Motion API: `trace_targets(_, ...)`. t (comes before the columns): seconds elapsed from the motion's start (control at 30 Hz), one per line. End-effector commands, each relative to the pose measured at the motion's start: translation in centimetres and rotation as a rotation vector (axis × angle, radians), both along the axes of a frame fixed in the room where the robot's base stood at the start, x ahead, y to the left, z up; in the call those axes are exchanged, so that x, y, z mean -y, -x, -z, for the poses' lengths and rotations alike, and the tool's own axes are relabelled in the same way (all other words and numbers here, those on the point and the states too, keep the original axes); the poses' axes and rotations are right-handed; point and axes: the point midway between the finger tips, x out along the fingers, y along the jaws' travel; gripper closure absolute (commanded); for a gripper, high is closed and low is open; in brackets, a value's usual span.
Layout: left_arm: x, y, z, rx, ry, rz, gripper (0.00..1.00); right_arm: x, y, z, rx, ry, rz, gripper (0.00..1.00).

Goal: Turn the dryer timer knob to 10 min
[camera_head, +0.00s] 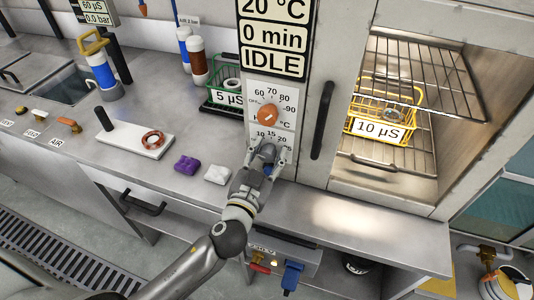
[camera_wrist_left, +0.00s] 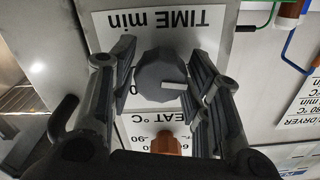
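The dryer timer knob (camera_wrist_left: 160,78) is dark grey and faceted, on a white plate marked TIME min (camera_wrist_left: 150,20) that appears upside down in the left wrist view. Its white pointer line points to the right of that picture. My left gripper (camera_wrist_left: 160,88) is open with one finger on each side of the knob; a gap shows on the left side, and contact on the right is unclear. In the head view my left gripper (camera_head: 268,155) is at the lower dial, largely hiding the knob; 10, 15, 20 show above. My right gripper is not in view.
The orange heat knob (camera_head: 268,115) is just above the timer; it also shows in the wrist view (camera_wrist_left: 167,142). The dryer's vertical handle (camera_head: 323,120) is to the right. A yellow basket (camera_head: 385,108) sits inside the lit chamber. Purple (camera_head: 187,165) and white (camera_head: 217,175) pieces lie on the bench.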

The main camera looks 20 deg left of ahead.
Motion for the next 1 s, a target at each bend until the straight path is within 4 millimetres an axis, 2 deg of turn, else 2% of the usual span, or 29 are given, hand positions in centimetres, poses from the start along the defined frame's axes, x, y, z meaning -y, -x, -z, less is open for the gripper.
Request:
trace_targets(0.03,0.0,0.01,0.0,0.0,0.0,0.0,0.67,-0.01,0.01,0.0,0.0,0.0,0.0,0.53)
trace_targets(0.2,0.0,0.02,-0.01,0.0,0.0,0.0,0.88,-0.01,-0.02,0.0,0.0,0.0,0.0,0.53)
trace_targets(0.57,0.03,0.03,-0.03,0.002,-0.07,0.0,0.88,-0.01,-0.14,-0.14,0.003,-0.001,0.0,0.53)
trace_targets(1.0,0.15,0.01,-0.11,0.015,-0.397,0.001,0.88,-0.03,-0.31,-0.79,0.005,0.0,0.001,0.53)
